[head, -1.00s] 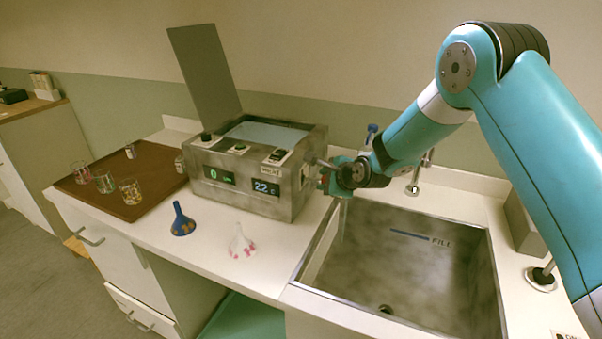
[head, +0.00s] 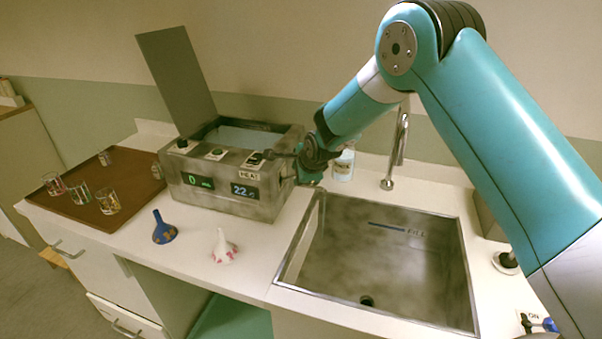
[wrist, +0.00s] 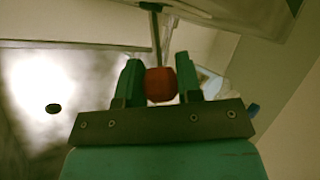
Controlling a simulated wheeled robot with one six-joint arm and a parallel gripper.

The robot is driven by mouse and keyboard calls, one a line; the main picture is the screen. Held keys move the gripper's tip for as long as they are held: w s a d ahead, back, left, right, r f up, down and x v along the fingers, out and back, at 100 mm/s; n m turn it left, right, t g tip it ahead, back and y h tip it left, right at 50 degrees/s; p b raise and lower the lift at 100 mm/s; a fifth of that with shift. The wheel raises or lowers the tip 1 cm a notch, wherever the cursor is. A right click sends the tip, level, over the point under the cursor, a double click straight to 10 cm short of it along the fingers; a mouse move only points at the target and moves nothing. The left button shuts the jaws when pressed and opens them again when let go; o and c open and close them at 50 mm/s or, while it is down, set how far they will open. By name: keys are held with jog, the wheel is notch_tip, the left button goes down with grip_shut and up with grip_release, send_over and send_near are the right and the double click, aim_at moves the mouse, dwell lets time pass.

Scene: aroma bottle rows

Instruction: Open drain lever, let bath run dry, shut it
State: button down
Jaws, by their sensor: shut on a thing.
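The bath is a grey metal box (head: 221,205) on the counter with its lid (head: 178,75) raised. A pale liquid-like surface (head: 250,137) shows inside, below the rim. Its displays read 0 and about 22. My gripper (head: 306,170) is at the bath's right side, by the sink's back left corner. In the wrist view my gripper (wrist: 160,84) is shut on a red knob (wrist: 160,86) at the end of a thin dark rod (wrist: 156,40). In the head view the knob and lever are hidden by my gripper, so the lever's position is unclear.
A metal sink (head: 375,262) with a tap (head: 396,150) lies right of the bath. A bottle (head: 344,165) stands behind my gripper. A brown tray (head: 90,195) holds several glasses.

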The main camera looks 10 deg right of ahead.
jog(key=c, duration=0.8)
grip_release()
jog(key=b+v, duration=0.4)
jog(key=v, duration=1.3)
jog(key=shift+s+r, duration=0.1)
jog(key=shift+s, duration=0.1)
jog(key=shift+s, duration=0.1)
jog(key=s+a+n+g, duration=0.1)
jog(key=s+n+g, duration=0.1)
jog(key=s+n, duration=0.6)
jog(key=s+a+n+g+y, duration=0.1)
jog(key=s+n+g, duration=0.2)
jog(key=s+n, duration=0.6)
jog(key=s+a+r+n+g+y, duration=0.1)
jog(key=s+n+g, duration=0.1)
jog(key=s+n, duration=0.6)
jog(key=shift+s+a, duration=0.1)
jog(key=shift+s, duration=1.8)
jog(key=shift+s+a, duration=0.15)
jog(key=shift+s, duration=1.75)
